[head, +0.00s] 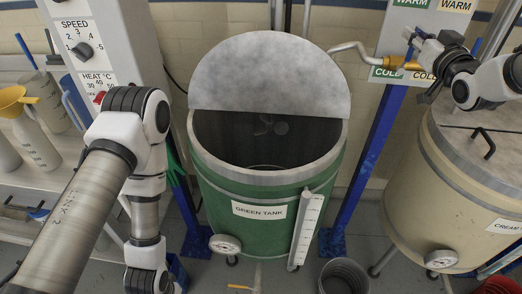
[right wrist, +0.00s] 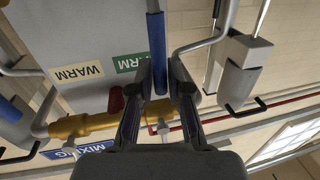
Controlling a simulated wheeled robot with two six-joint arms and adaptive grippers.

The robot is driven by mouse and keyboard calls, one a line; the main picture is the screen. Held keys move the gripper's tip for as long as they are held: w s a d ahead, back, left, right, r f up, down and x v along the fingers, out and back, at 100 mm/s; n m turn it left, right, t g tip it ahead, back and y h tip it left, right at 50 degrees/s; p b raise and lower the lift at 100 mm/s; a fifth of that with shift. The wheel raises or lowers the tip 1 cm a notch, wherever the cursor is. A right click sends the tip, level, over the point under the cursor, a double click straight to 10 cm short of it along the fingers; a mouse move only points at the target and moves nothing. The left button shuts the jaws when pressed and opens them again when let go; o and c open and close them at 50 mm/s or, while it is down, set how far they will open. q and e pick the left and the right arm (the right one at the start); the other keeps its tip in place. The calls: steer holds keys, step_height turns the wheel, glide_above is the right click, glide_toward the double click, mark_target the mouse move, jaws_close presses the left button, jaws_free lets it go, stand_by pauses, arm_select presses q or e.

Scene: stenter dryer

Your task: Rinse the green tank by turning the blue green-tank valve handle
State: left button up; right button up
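The green tank (head: 230,205) stands at centre in the head view with its grey lid raised. Its inside is dark, and I cannot tell whether liquid is in it. A bent spout pipe (head: 352,48) runs from a brass valve (head: 398,62) toward the tank. My right gripper (head: 418,38) is at this valve, by a small blue handle. In the right wrist view a blue handle (right wrist: 157,45) stands between the fingers of my right gripper (right wrist: 162,65). The fingers are apart, with a visible gap on the handle's right. My left gripper is outside the head view.
A cream tank (head: 405,190) with a closed lid stands at right. A control panel (head: 85,45) and a shelf of bottles (head: 35,145) are at left. A dark bucket (head: 343,277) is on the floor. Brass pipework (right wrist: 85,124) with a red handle lies close to the right gripper.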

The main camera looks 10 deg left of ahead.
steer(key=shift+o, duration=0.7)
steer(key=shift+d, duration=0.15)
steer(key=b+v, duration=0.2)
steer(key=v, duration=0.6)
steer(key=shift+w, duration=0.1)
